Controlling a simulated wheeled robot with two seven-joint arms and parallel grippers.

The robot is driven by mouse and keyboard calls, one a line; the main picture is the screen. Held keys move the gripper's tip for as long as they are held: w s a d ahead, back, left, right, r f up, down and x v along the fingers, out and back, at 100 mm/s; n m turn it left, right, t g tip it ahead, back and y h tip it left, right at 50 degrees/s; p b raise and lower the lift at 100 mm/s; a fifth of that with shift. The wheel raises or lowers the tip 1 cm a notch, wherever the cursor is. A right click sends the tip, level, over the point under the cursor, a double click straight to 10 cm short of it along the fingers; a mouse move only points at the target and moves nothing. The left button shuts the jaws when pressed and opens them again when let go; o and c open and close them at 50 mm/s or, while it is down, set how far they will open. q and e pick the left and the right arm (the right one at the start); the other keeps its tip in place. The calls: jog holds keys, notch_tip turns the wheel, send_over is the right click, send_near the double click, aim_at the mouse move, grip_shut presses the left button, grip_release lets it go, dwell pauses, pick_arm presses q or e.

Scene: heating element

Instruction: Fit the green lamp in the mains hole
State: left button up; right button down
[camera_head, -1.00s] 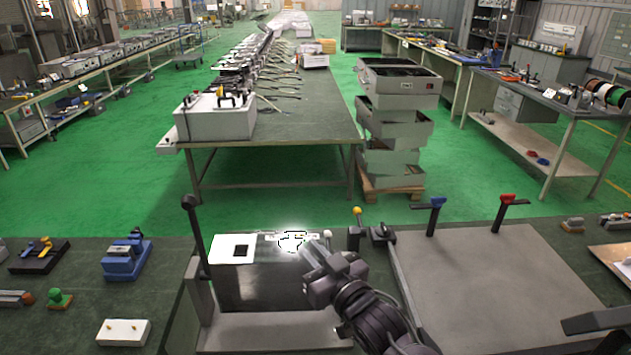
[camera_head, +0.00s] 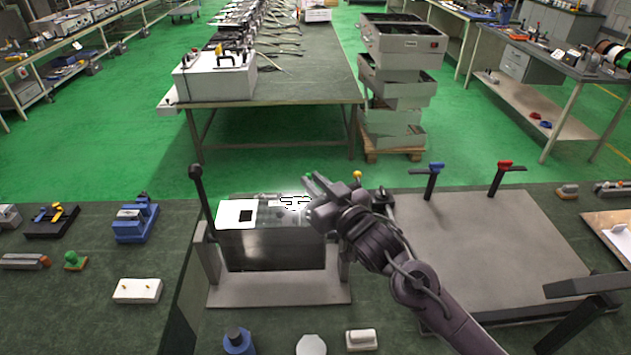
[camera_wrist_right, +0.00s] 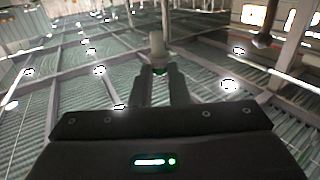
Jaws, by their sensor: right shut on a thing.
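My right gripper (camera_head: 312,184) is above the back right part of the box, its fingers pointing up and left. In the right wrist view it is shut on a small pale grey piece (camera_wrist_right: 157,46) with a bit of green (camera_wrist_right: 160,71) between the fingertips, which looks like the green lamp. The lamp is not clear in the head view. The box (camera_head: 270,250) has a dark front and a white top plate (camera_head: 228,213) with a black square opening (camera_head: 245,216). I cannot tell which opening is the mains hole. My left gripper is not in view.
A grey plate fixture (camera_head: 480,240) with blue and red handles is at right. A green mushroom-shaped part (camera_head: 75,261) and a white block (camera_head: 137,291) lie at left.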

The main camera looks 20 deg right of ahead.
jog(key=shift+f+b, duration=1.6)
jog(key=shift+f, duration=1.1)
jog(key=shift+p, duration=0.65)
jog(key=shift+f+b, duration=1.15)
jog(key=shift+f, duration=0.7)
jog(key=c, duration=1.3)
grip_release()
jog(key=shift+s, duration=0.1)
